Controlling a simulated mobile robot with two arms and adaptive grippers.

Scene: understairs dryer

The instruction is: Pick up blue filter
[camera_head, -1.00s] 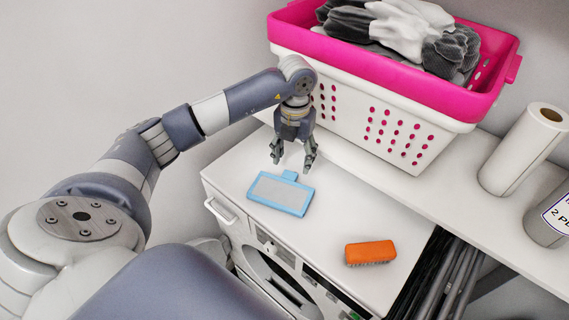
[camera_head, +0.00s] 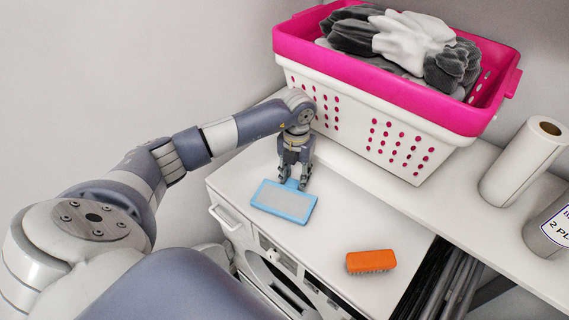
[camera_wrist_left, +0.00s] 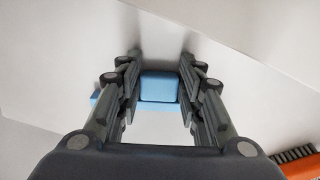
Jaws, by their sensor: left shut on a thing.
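The blue filter (camera_head: 284,202) is a flat light-blue frame with a grey panel and a small tab at its back edge. It lies on the white dryer top, or just at its surface; I cannot tell if it is lifted. My left gripper (camera_head: 295,184) points down and is shut on the tab of the filter. In the left wrist view, the blue tab (camera_wrist_left: 158,87) sits between the fingers (camera_wrist_left: 158,95), and much of the filter's body is hidden below the gripper. My right gripper is not in view.
An orange brush (camera_head: 371,261) lies to the right on the dryer top (camera_head: 340,225). A pink-and-white basket (camera_head: 400,100) of gloves stands on the shelf behind. A paper roll (camera_head: 522,160) and a grey can (camera_head: 549,226) stand at the right. The dryer top's middle is clear.

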